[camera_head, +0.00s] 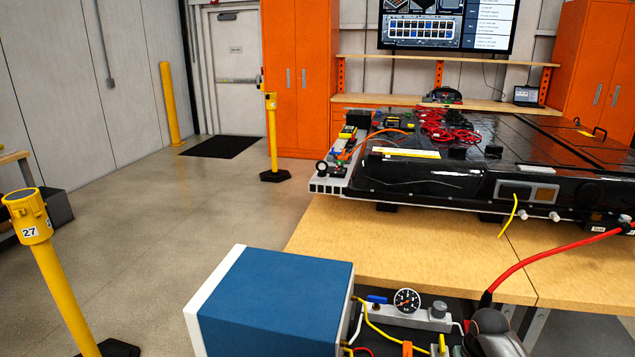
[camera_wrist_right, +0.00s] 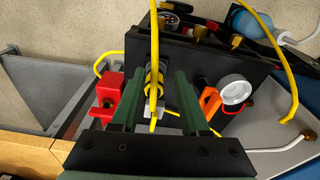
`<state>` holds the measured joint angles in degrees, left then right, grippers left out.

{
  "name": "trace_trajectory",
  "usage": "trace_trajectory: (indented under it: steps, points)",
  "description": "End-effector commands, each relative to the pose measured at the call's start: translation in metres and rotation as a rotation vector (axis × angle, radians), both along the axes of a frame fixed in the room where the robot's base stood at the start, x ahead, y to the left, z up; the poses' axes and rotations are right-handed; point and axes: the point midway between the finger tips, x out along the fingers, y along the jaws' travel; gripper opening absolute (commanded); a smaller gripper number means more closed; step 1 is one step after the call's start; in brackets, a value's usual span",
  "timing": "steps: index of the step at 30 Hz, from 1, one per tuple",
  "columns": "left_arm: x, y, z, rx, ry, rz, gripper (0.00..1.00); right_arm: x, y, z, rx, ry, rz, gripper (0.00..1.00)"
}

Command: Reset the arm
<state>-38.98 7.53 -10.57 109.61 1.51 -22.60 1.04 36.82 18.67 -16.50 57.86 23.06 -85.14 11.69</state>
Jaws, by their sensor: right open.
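My right gripper (camera_wrist_right: 158,88) shows in the right wrist view, with two dark green fingers standing apart. Its jaws are open. A yellow cable with a ringed metal and yellow fitting (camera_wrist_right: 154,78) lies in line with the gap between the fingers. I cannot tell whether either finger touches it. A grey rounded part at the bottom of the head view seems to be my right arm, beside the gauge panel (camera_head: 428,318). My left gripper is in neither view.
A blue box (camera_head: 275,300) stands close in front. A battery pack (camera_head: 450,165) lies on a wooden bench (camera_head: 345,235). A red cable (camera_head: 550,255) arches at the right. Yellow posts (camera_head: 271,135) stand on the left, where the floor (camera_head: 150,215) is largely clear.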

Motion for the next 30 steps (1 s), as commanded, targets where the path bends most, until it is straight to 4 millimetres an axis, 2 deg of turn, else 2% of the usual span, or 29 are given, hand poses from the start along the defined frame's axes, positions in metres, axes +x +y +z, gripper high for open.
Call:
trace_trajectory:
  steps: [1, 6, 9, 13, 18, 24, 30]
  points:
    - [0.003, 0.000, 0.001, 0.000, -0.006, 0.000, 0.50, -0.010, 0.009, -0.018, 0.001, -0.017, 0.026, 0.45]
    - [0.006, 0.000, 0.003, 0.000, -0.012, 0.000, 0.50, -0.044, 0.040, -0.069, 0.005, -0.125, 0.121, 0.45]
    - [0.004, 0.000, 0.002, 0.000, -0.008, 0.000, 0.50, -0.071, 0.062, -0.093, 0.018, -0.205, 0.176, 0.45]
    - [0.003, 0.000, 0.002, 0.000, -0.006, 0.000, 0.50, -0.111, 0.089, -0.112, 0.040, -0.310, 0.234, 0.45]
    - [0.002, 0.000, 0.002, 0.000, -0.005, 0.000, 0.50, -0.167, 0.119, -0.115, 0.068, -0.453, 0.283, 0.45]
    - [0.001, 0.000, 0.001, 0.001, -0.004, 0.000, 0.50, -0.223, 0.141, -0.091, 0.082, -0.612, 0.309, 0.45]
    - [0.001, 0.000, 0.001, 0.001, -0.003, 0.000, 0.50, -0.252, 0.148, -0.067, 0.078, -0.704, 0.316, 0.45]
